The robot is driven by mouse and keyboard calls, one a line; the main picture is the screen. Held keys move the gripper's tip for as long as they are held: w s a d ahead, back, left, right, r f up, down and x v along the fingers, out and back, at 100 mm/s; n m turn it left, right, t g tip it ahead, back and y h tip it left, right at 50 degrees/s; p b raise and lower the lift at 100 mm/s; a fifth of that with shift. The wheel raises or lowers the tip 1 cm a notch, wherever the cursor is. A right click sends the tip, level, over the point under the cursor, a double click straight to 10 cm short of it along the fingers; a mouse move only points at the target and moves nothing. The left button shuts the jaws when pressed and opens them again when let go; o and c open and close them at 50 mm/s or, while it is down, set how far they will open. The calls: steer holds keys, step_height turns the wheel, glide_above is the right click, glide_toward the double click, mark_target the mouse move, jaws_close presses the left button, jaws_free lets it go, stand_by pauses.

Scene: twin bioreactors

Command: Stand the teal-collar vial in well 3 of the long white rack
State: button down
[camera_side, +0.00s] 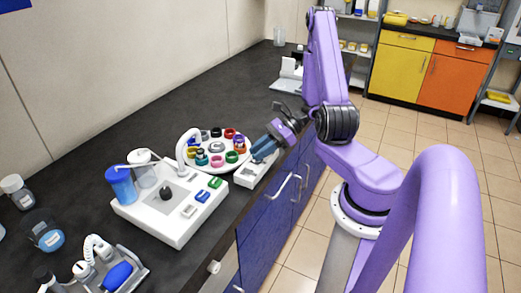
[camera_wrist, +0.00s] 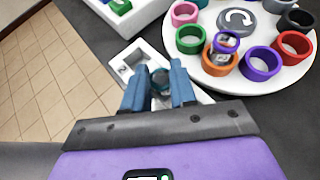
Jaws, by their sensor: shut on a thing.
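My gripper (camera_wrist: 159,88) is shut on a small vial (camera_wrist: 160,81), seen from above between the two blue fingers, with a dark teal tone around its top. The fingers hide most of it. The long white rack (camera_wrist: 126,53) lies beneath the fingers, with a mark that looks like a 2 near its left edge. I cannot tell whether the vial is inside a well or above it. In the side view my gripper (camera_side: 263,150) is over the far part of the rack (camera_side: 245,180), near the counter's front edge, and the vial cannot be made out.
A round white carousel (camera_wrist: 262,82) with several coloured rings stands close beside the rack. A vial with a purple collar (camera_wrist: 226,42) stands in its orange ring. A white bioreactor base (camera_side: 165,220) with a blue vessel (camera_side: 121,184) is on the near side of the rack.

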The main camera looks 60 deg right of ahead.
steer(key=c, duration=0.9)
jaws_free()
steer(key=shift+f, duration=0.1)
